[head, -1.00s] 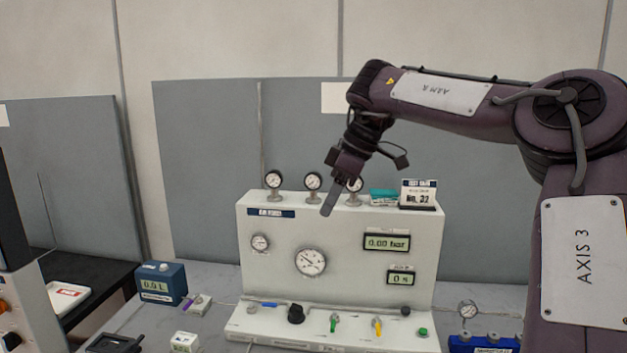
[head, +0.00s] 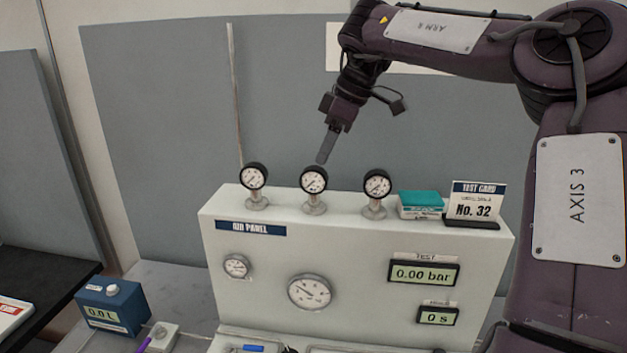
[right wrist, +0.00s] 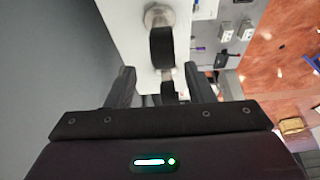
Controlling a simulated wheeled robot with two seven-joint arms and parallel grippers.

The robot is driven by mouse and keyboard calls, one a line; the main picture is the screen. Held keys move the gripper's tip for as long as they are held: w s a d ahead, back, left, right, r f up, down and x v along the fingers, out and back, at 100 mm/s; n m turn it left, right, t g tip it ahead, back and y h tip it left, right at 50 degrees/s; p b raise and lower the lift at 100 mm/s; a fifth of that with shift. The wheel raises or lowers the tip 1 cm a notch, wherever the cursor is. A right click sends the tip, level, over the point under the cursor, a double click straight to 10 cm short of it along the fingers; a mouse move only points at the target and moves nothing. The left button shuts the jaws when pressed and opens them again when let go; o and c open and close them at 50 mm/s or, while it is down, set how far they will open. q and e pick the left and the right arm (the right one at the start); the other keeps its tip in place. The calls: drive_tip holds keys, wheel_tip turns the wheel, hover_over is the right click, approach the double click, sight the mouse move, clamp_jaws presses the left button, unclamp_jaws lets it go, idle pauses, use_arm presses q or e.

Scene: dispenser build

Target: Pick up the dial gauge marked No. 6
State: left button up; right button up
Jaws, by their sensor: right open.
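Three small round dial gauges with black rims and white faces stand upright on metal bases along the top of the white air panel (head: 330,245): a left gauge (head: 253,178), a middle gauge (head: 313,181) and a right gauge (head: 377,186). Their numbers are too small to read, so I cannot tell which is No. 6. My right gripper (head: 322,158) points down, its tips just above the middle gauge in the picture. In the right wrist view the right gripper (right wrist: 160,88) is open, with a gauge's black body (right wrist: 162,47) ahead, roughly between the fingers. My left gripper is not in view.
A teal box (head: 421,203) and a test card marked No. 32 (head: 474,206) stand right of the gauges on the panel top. A blue box with a display (head: 113,306) is at the lower left. A grey partition (head: 160,130) rises behind the panel.

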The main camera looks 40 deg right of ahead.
sight(318, 167)
drive_tip(key=shift+w+f, duration=0.15)
drive_tip(key=shift+f, duration=0.2)
drive_tip(key=shift+a+f+p, duration=0.4)
drive_tip(key=shift+a+f, duration=0.05)
drive_tip(key=shift+f, duration=0.25)
drive_tip(key=p+x, duration=0.2)
drive_tip(key=x, duration=0.2)
drive_tip(key=shift+w+d+f+p, duration=0.2)
drive_tip(key=shift+w+p, duration=0.1)
drive_tip(key=shift+p, duration=0.1)
drive_tip(key=shift+w+f, duration=0.15)
drive_tip(key=shift+f, duration=0.25)
drive_tip(key=shift+a+r, duration=0.1)
drive_tip(key=shift+c, duration=0.5)
drive_tip(key=shift+s+a, duration=0.1)
drive_tip(key=shift+s, duration=0.1)
drive_tip(key=shift+c, duration=1.3)
clamp_jaws()
